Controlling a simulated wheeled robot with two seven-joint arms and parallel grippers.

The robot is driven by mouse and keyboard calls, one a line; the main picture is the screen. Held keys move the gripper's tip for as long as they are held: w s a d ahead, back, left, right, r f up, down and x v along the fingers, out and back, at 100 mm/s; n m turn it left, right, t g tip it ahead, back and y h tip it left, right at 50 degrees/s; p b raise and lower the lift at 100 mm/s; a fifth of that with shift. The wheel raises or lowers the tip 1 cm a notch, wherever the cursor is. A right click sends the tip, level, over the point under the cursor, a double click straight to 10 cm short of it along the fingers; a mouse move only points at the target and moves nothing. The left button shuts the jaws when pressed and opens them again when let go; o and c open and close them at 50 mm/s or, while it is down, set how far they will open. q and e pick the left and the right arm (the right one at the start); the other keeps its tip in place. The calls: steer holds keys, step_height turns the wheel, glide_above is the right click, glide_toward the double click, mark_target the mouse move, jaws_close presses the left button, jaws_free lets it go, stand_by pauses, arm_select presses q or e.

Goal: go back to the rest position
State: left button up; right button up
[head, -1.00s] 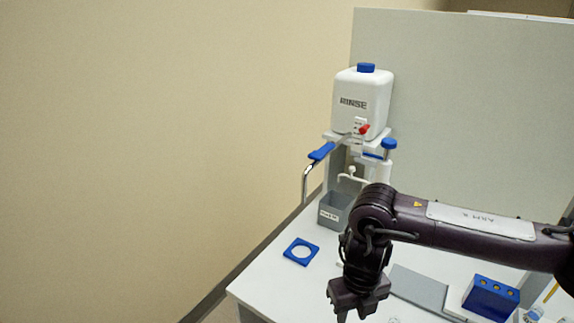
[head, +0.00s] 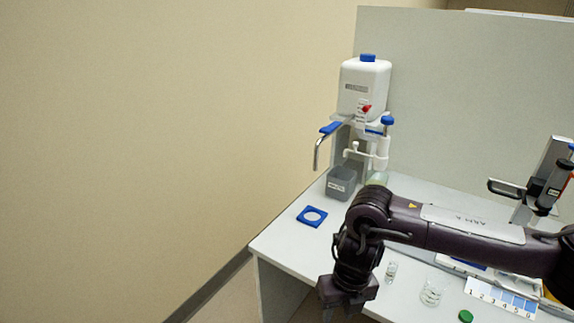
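My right arm comes in from the right edge and reaches across the front of the white bench (head: 285,240). My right gripper (head: 343,310) points down at the bottom of the head view, in front of the bench's edge and lower than its top. Its fingers look a little apart, with nothing seen between them; the tips are small and dark against the background. My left gripper is not in view.
Glass vessels (head: 432,293), a green cap (head: 465,316), a numbered card (head: 502,297) and an upright instrument (head: 548,180) are right. Floor left is clear.

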steer(key=w+a+f+m+t+y, duration=0.1)
steer(key=w+a+f+m+y, duration=0.3)
steer(key=a, duration=0.3)
steer(key=w+a+f+m+y, duration=0.2)
steer(key=a+f+m+y, duration=0.1)
steer(key=a+f+m, duration=0.3)
steer(key=d+f+m+t, duration=0.2)
steer(key=f+m, duration=0.4)
steer(key=f, duration=0.2)
steer(key=d+f+m+t, duration=0.2)
steer(key=d+f+m, duration=0.1)
steer(key=f+m, duration=0.4)
steer(key=s+d+f+m+h, duration=0.2)
steer(key=s+d+f+m, duration=0.25)
steer(key=s+f, duration=0.4)
steer(key=s+d+f+m+h, duration=0.2)
steer(key=s+d+f+m, duration=0.1)
steer(key=s+d+f, duration=0.5)
steer(key=s+d+f+m+g+h, duration=0.1)
steer(key=s+d+f+m, duration=0.1)
steer(key=s, duration=0.6)
steer(key=s+d+f+m+g+h, duration=0.1)
steer(key=s+d+f, duration=0.2)
steer(key=s, duration=0.6)
steer(key=s+d+f+m+g+h, duration=0.2)
steer(key=s+f, duration=0.3)
steer(key=s, duration=0.3)
steer(key=shift+s+d+m, duration=0.35)
steer(key=shift+d, duration=0.1)
